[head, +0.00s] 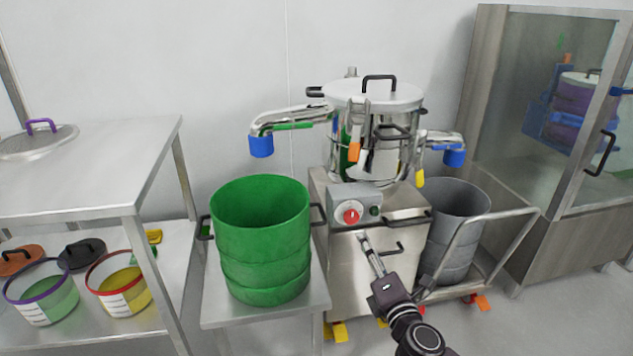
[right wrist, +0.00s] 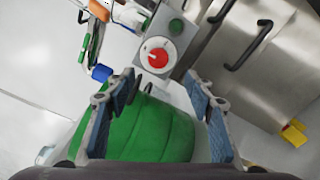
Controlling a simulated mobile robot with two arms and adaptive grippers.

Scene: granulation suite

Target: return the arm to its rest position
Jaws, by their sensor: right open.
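My right gripper (head: 370,248) reaches in from the bottom of the head view, in front of the steel machine cabinet (head: 345,270). In the right wrist view its two fingers (right wrist: 165,112) are apart, with nothing held between them. The red knob (head: 351,214) on the grey control box lies above and a little left of the gripper in the head view. It also shows beyond the fingertips in the right wrist view (right wrist: 158,57). The gripper appears apart from it. My left gripper is not in view.
A green drum (head: 262,240) stands on a low steel table left of the machine. A grey drum (head: 455,225) sits on a cart (head: 505,240) at right. A steel table (head: 90,165) is at far left, a glass-doored cabinet (head: 545,110) at far right. A blue-ended spout (head: 261,146) overhangs the green drum.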

